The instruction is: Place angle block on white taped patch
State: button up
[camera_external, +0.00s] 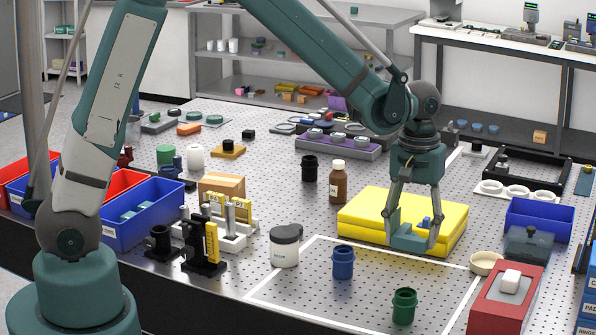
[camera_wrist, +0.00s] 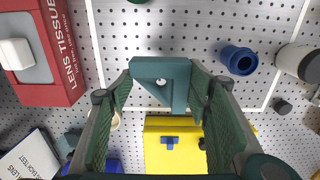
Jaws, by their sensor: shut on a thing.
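The teal angle block (camera_external: 408,243) is between the fingertips of my gripper (camera_external: 411,237), which is shut on it. In the wrist view the angle block (camera_wrist: 160,70) shows a flat top plate with a hole and an upright web, gripped from both sides by the fingers (camera_wrist: 166,88). The white taped patch (camera_external: 375,288) is a rectangle of white tape on the perforated table. In the external view the block overlaps the patch's far edge, in front of the yellow block; its exact height above the table is unclear.
A blue cup (camera_external: 343,262) and a green cup (camera_external: 404,306) stand inside the taped outline. A white-grey jar (camera_external: 285,246) is at its left edge. A yellow block (camera_external: 365,209) is behind; a cream bowl (camera_external: 486,263) and red tissue box (camera_external: 506,300) are at the right.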

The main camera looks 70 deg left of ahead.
jog(key=shift+f, duration=0.35)
jog(key=shift+f, duration=2.95)
jog(key=shift+f, duration=0.1)
jog(key=shift+f, duration=1.95)
jog(key=shift+f, duration=0.15)
jog(key=o, duration=1)
